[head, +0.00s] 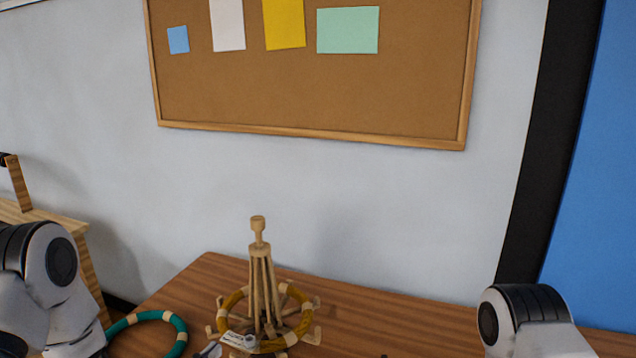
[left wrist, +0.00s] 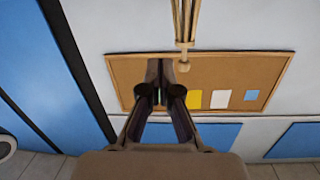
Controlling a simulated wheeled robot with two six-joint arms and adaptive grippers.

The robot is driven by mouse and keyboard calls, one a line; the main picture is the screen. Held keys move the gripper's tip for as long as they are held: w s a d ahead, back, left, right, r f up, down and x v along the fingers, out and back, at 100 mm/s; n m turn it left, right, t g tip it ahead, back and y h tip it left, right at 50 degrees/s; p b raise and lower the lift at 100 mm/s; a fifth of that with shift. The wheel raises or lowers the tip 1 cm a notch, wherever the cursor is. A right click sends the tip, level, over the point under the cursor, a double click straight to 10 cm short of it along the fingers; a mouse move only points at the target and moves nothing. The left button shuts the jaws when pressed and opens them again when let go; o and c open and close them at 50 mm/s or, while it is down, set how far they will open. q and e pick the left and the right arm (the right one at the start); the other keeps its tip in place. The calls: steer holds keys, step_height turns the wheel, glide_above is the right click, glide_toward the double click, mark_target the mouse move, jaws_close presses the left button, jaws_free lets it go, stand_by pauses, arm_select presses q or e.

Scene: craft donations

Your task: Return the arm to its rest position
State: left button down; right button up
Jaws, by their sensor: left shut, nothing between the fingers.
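My left gripper (left wrist: 160,90) shows in the left wrist view with its fingers together and nothing between them. That view is upside down. The wooden stand's post (left wrist: 185,25) stands beyond the fingers there, apart from them.
A wooden stand (head: 258,245) with pegs stands on the brown table (head: 200,277), a mustard ring (head: 235,300) around it. A teal ring (head: 180,325) lies to its left. A wooden side table (head: 85,265) is at far left. A cork board (head: 310,95) hangs behind.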

arm_select(q)
steer(key=s+f+n+g+y, duration=0.15)
steer(key=s+f+g, duration=0.25)
steer(key=s+f, duration=0.55)
steer(key=s+f+n+g+y, duration=0.1)
steer(key=s+f+g+y, duration=0.35)
steer(key=f, duration=0.75)
steer(key=s+a+f+n+g, duration=0.1)
steer(key=s+g, duration=0.1)
steer(key=s, duration=0.4)
steer(key=s+a+f+n+g, duration=0.1)
steer(key=s+g, duration=0.1)
steer(key=s, duration=0.4)
steer(key=s+a+f+n+g+y, duration=0.1)
steer(key=s+a+n+g, duration=0.1)
steer(key=s, duration=0.4)
steer(key=shift+s+g, duration=0.15)
steer(key=shift+g, duration=0.4)
